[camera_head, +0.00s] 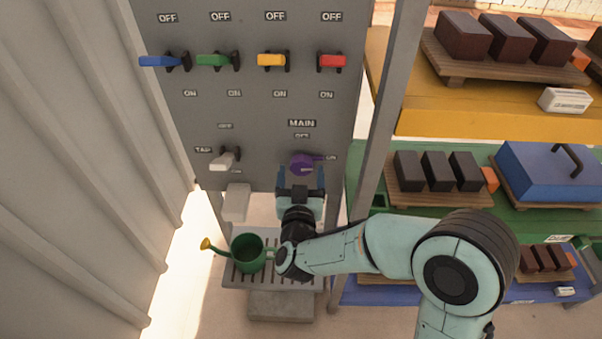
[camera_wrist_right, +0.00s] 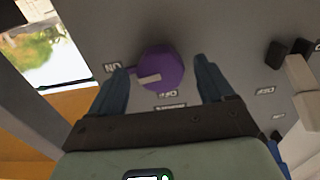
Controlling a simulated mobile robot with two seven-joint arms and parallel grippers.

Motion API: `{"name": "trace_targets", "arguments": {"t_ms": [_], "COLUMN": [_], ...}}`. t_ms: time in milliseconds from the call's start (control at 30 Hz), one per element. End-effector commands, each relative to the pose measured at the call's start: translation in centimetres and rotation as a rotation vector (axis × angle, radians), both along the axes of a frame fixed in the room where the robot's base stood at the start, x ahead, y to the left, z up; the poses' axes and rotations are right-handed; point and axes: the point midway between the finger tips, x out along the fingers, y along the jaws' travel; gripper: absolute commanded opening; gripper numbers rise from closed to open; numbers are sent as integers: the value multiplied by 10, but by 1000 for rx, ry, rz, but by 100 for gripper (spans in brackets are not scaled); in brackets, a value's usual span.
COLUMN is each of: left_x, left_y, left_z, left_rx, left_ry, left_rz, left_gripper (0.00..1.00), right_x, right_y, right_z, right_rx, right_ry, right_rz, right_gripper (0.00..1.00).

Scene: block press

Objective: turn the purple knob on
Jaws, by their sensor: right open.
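The purple knob (camera_head: 302,164) sits on the grey panel under the MAIN label. In the head view its lever points right, towards the ON label. In the right wrist view the knob (camera_wrist_right: 166,62) shows between the two fingers, its pale mark pointing left towards the ON side and slightly down. My right gripper (camera_head: 301,181) is just below the knob in the head view. It is open, with one blue finger on each side of the knob and a visible gap to each. My left gripper is out of view.
Blue, green, yellow and red levers (camera_head: 333,61) line the upper panel (camera_head: 265,115). A white tap lever (camera_head: 224,161) is left of the knob. A green watering can (camera_head: 248,253) stands on the grate below. A grey post (camera_head: 385,125) and loaded shelves stand to the right.

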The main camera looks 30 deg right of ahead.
Motion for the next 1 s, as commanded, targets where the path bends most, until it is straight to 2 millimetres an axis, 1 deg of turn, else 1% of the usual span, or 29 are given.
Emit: {"name": "trace_targets", "arguments": {"t_ms": [100,367,467,500,533,567,667,867,1000], "left_x": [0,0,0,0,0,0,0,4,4], "left_y": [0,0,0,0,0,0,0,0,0], "left_z": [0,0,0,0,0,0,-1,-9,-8], "left_rx": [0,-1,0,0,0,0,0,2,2], "left_ry": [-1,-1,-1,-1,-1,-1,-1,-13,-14], "left_rz": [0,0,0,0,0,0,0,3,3], "left_gripper": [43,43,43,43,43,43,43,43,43], "right_x": [5,6,5,6,5,5,5,6,6], "right_y": [-3,-3,-3,-3,-3,-3,-3,-3,-3], "right_z": [0,0,0,0,0,0,0,-1,0], "right_rx": [-1,-1,-1,-1,-1,-1,3,107,114], "right_ry": [0,-1,-1,-1,-1,-1,-3,-65,-70], "right_rz": [1,1,1,1,1,1,1,0,0], "right_gripper": [81,81,52,39,29,25,25,25,25]}}
